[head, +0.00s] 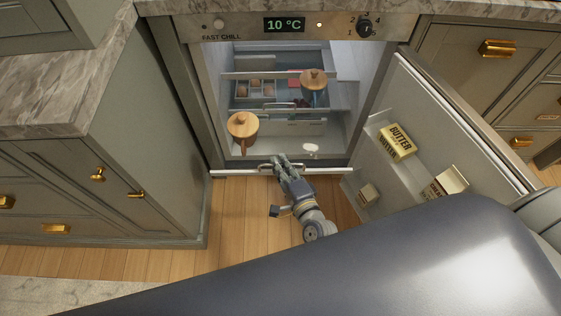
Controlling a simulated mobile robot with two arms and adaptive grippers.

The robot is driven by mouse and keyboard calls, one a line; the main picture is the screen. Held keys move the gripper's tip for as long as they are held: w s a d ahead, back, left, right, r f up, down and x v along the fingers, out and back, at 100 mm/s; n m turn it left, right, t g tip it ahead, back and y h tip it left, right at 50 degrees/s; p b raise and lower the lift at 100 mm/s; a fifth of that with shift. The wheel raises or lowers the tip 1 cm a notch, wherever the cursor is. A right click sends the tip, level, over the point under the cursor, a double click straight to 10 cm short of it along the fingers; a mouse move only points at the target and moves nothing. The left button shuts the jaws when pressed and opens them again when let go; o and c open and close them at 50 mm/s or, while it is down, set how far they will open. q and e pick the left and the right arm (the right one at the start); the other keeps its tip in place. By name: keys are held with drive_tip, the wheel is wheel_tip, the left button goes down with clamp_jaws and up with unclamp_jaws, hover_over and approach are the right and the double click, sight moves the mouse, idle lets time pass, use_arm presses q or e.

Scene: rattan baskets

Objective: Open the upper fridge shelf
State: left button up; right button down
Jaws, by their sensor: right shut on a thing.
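The open fridge (206,85) stands ahead of me, with its control panel at the top. A white pull-out shelf front (235,173) spans the opening at the bottom, with a metal handle (263,168) on it. My right gripper (279,163) is shut on this handle. The fingers hide part of the handle, and I cannot tell how far this shelf is pulled out. A shelf or drawer edge (335,109) shows farther in. My left gripper is not in view.
Pots with wooden lids (242,122) and (313,78) stand inside the fridge. The open fridge door (415,105) blocks the right, holding a butter box (397,141) and a carton (447,182). Cabinets (130,150) stand at left. Some wooden floor (235,215) in front is clear.

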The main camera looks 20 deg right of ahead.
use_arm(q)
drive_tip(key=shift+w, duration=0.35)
use_arm(e)
drive_tip(key=c, duration=2)
unclamp_jaws()
drive_tip(key=shift+s, duration=0.2)
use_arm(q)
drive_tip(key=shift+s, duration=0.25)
use_arm(e)
drive_tip(key=v, duration=1.1)
drive_tip(key=shift+s, duration=0.35)
